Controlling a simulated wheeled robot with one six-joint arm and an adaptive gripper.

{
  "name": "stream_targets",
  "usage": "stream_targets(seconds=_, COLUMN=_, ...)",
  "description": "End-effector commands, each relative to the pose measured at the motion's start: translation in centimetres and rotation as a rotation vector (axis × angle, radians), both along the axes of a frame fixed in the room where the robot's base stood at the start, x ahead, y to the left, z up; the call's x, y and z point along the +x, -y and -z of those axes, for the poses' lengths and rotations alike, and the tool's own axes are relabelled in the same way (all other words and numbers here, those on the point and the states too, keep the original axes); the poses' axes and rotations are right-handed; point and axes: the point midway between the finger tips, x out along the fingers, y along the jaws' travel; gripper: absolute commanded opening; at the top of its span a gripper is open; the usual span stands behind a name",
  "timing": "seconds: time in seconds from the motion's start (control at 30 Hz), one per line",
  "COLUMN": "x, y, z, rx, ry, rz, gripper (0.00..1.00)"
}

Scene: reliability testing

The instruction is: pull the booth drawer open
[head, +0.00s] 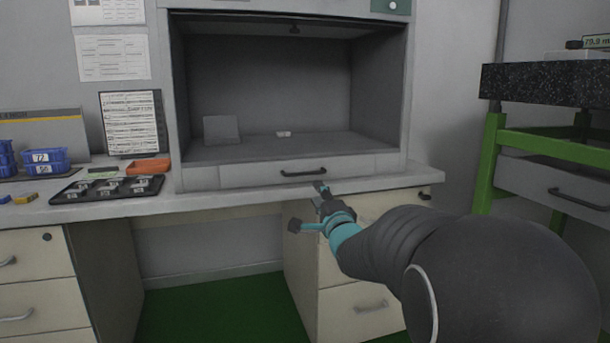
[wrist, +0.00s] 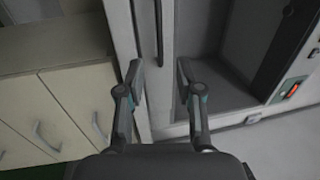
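The booth drawer (head: 245,176) is a wide grey front under the booth opening, and it looks flush and closed. Its dark bar handle (head: 303,172) is at the middle; in the wrist view the handle (wrist: 158,28) runs upright between the directions of my two fingers. My gripper (head: 320,187) is just below and right of the handle in the head view. In the wrist view my gripper (wrist: 160,75) is open, with a clear gap between the fingertips and nothing held. The fingers look short of the handle; the exact distance cannot be told.
The booth (head: 285,85) stands on a grey worktop (head: 230,203) over cream drawer units (head: 350,300). A black parts tray (head: 75,194), blue bins (head: 45,158) and an orange box (head: 148,167) lie at left. A green-framed bench (head: 550,148) with a dark stone slab stands at right.

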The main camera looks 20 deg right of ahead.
Motion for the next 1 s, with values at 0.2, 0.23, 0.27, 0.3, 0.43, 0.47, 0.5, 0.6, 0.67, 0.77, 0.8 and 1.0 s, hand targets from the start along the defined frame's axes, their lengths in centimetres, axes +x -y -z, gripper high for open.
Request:
stream_targets(seconds=0.2, x=3.9, y=0.0, z=-0.7, rx=-0.001, ry=-0.001, rz=-0.001, gripper=0.36)
stream_targets(seconds=0.23, x=4.5, y=0.0, z=-0.7, rx=-0.002, ry=-0.003, rz=0.0, gripper=0.36)
stream_targets(seconds=0.27, x=5.0, y=0.0, z=-0.9, rx=-0.002, ry=-0.002, rz=0.0, gripper=0.36)
stream_targets(seconds=0.3, x=5.8, y=0.0, z=-1.0, rx=-0.002, ry=-0.002, rz=0.0, gripper=0.36)
stream_targets(seconds=0.43, x=8.1, y=-0.1, z=-1.5, rx=-0.003, ry=-0.002, rz=0.0, gripper=0.36)
stream_targets(seconds=0.47, x=8.6, y=-0.1, z=-1.5, rx=-0.003, ry=-0.002, rz=0.001, gripper=0.36)
stream_targets(seconds=0.5, x=9.2, y=0.0, z=-1.6, rx=-0.003, ry=-0.002, rz=0.001, gripper=0.36)
stream_targets(seconds=0.6, x=10.4, y=0.0, z=-1.9, rx=-0.002, ry=-0.002, rz=0.001, gripper=0.36)
stream_targets(seconds=0.67, x=11.0, y=0.0, z=-2.0, rx=-0.003, ry=-0.001, rz=0.002, gripper=0.36)
stream_targets(seconds=0.77, x=11.7, y=0.0, z=-2.1, rx=-0.003, ry=-0.002, rz=0.002, gripper=0.36)
stream_targets(seconds=0.8, x=11.8, y=0.0, z=-2.1, rx=-0.002, ry=-0.003, rz=0.001, gripper=0.36)
stream_targets(seconds=1.0, x=12.0, y=0.0, z=-2.2, rx=-0.003, ry=-0.003, rz=0.002, gripper=0.36)
